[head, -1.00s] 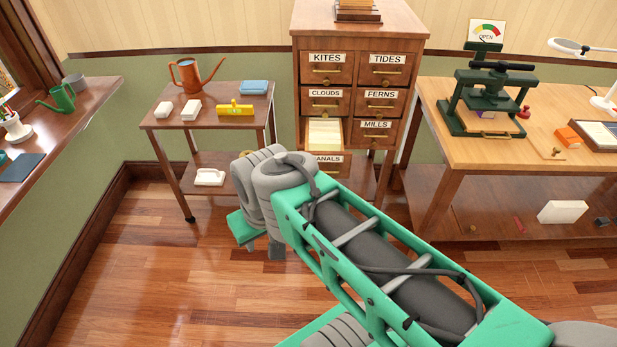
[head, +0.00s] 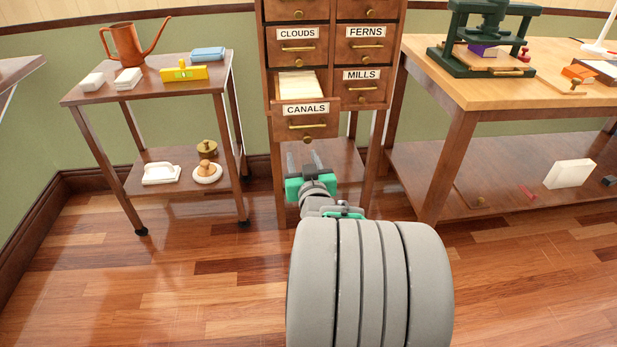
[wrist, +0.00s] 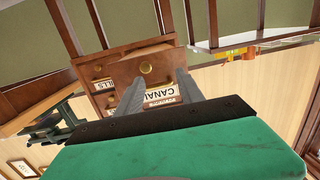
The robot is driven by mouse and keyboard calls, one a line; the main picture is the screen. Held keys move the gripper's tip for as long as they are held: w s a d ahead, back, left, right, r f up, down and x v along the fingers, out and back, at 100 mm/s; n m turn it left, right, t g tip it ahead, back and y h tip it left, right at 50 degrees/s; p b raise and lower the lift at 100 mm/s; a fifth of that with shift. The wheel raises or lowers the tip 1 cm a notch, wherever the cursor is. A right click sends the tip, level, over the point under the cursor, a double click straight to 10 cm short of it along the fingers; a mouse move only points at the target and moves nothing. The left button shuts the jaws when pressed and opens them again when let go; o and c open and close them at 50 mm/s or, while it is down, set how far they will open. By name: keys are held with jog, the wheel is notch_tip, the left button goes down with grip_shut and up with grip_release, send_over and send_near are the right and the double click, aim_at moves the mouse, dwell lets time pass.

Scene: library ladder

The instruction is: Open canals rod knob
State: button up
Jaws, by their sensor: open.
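The CANALS drawer (head: 325,131) sticks out of the wooden card cabinet, with pale cards showing inside. In the head view its front has a white label, a brass pull and a small round brass rod knob (head: 307,139) below the pull. In the wrist view, which is tilted and upside down, the rod knob (wrist: 146,68) shows on the drawer front. My gripper (head: 303,158) is open and empty, just below and in front of the drawer. In the wrist view its two fingers (wrist: 158,76) point toward the drawer front, with the knob between their tips; contact cannot be told.
A small side table (head: 140,88) with a copper watering can (head: 127,44) stands left of the cabinet. A wooden workbench (head: 460,88) with a green press (head: 487,40) stands at the right. The other labelled drawers look shut. The floor in front is clear.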

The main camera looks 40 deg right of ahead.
aim_at(308, 140)
jog(key=shift+m+h, duration=0.3)
jog(key=shift+h, duration=0.3)
jog(key=w+d, duration=0.1)
jog(key=d, duration=0.1)
jog(key=w+d+b, duration=0.1)
jog(key=w+d, duration=0.3)
jog(key=shift+d+f+b, duration=0.2)
jog(key=shift+f+b, duration=0.05)
jog(key=shift+b, duration=0.1)
jog(key=shift+c, duration=0.4)
grip_shut()
